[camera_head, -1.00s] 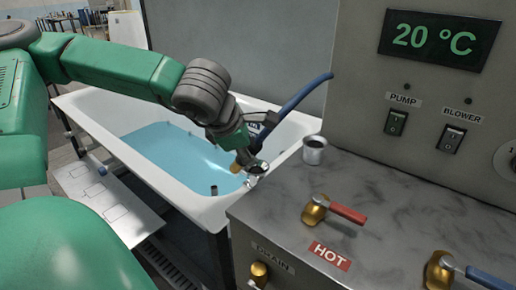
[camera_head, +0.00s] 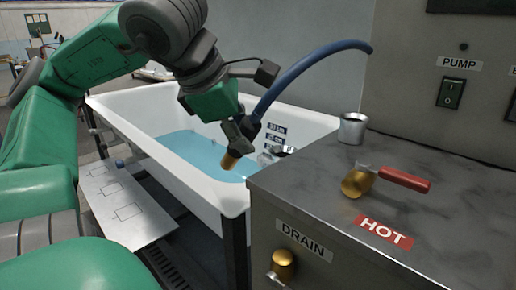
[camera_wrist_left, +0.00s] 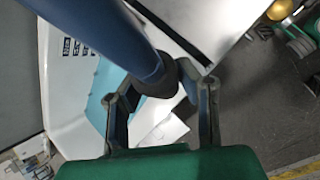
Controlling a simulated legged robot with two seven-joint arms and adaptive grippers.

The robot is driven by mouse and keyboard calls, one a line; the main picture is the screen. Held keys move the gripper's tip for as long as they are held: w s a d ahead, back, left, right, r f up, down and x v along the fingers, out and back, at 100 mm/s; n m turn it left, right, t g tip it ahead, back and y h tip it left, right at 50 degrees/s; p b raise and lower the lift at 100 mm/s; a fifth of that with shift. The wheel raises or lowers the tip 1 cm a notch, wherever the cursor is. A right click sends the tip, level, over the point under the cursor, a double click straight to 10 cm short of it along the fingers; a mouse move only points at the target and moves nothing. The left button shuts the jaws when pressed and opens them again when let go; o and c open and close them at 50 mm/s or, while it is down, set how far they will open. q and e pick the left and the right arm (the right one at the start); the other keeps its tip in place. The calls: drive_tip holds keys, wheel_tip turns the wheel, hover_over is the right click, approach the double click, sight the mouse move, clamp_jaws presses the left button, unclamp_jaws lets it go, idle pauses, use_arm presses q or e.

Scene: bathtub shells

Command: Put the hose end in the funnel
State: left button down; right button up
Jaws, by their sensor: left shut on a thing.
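My left gripper (camera_head: 240,132) is shut on the dark collar of the blue hose (camera_head: 310,68). The hose end, a brass tip (camera_head: 230,160), points down and left, and shows over the near right part of the tub. In the left wrist view the blue hose (camera_wrist_left: 125,38) runs down between the two fingers (camera_wrist_left: 160,105); its tip is hidden there. A small silver piece (camera_head: 283,150), perhaps the funnel, shows at the tub's right end, right of the brass tip and apart from it in the picture. It is too small to be sure. My right gripper is out of view.
The white tub (camera_head: 130,105) holds blue water. A steel counter (camera_head: 300,190) stands to its right, with a metal cup (camera_head: 352,128) and a brass valve with a red handle (camera_head: 403,179). A brass drain valve (camera_head: 283,265) sticks out of its front. A low white panel (camera_head: 125,210) lies left.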

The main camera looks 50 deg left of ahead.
use_arm(q)
drive_tip(key=shift+w+r, duration=0.1)
drive_tip(key=shift+r, duration=0.1)
drive_tip(key=w+a+r+n+t+p, duration=0.15)
drive_tip(key=w+a+n+p, duration=0.3)
drive_tip(key=w+p, duration=0.5)
drive_tip(key=w+a+r+n+t+p, duration=0.1)
drive_tip(key=w+a+r+n+p, duration=0.15)
drive_tip(key=w+n+p, duration=0.7)
drive_tip(key=s+f+m, duration=0.1)
drive_tip(key=f, duration=0.2)
drive_tip(key=f+m, duration=0.2)
drive_tip(key=f, duration=0.2)
drive_tip(key=s+f+m, duration=0.1)
drive_tip(key=f, duration=0.3)
drive_tip(key=shift+s+f+m, duration=0.1)
drive_tip(key=shift+s+m, duration=0.2)
drive_tip(key=c, duration=1.2)
unclamp_jaws()
